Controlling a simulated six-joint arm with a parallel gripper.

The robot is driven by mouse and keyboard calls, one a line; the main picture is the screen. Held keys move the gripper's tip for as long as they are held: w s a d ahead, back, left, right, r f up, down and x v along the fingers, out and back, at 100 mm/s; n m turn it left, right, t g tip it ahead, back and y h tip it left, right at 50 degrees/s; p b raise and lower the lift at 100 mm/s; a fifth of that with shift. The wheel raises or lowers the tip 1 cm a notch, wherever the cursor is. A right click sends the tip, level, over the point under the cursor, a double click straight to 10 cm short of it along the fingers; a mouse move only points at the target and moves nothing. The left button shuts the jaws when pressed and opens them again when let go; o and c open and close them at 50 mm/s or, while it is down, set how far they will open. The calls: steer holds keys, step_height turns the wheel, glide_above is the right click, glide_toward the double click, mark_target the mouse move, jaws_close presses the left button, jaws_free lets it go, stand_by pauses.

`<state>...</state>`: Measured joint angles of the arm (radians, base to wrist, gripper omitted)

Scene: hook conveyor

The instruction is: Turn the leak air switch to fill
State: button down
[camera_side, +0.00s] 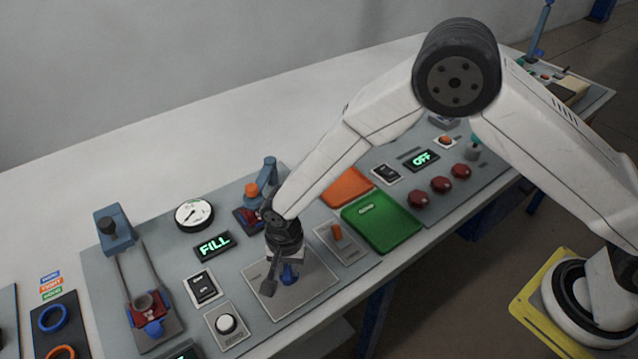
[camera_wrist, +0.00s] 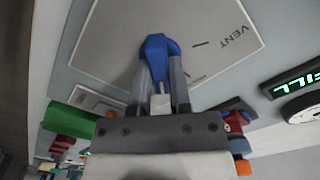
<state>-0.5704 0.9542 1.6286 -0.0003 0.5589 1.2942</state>
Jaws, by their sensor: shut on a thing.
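The leak air switch is a blue knob (camera_side: 290,275) on a pale square plate (camera_side: 309,291) near the front of the grey panel. In the wrist view the blue knob (camera_wrist: 157,46) sits between my fingertips, and the plate (camera_wrist: 112,40) carries the word VENT at the right and another label partly hidden by a finger. My gripper (camera_side: 279,284) points down over the plate and is shut on the knob; it also shows in the wrist view (camera_wrist: 160,66). A dark display (camera_side: 213,245) left of the gripper reads FILL in green.
A round gauge (camera_side: 194,214) and a rocker switch (camera_side: 202,287) stand left of my gripper. A white button (camera_side: 226,323) is at front left. The back of the table is clear.

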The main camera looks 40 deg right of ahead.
mark_target(289, 268)
steer(key=m, duration=0.3)
steer(key=shift+m, duration=0.3)
stand_by(0.4)
steer(key=c, duration=0.6)
jaws_free()
steer(key=shift+o, duration=0.2)
steer(key=shift+r, duration=0.15)
steer(key=shift+r, duration=3.75)
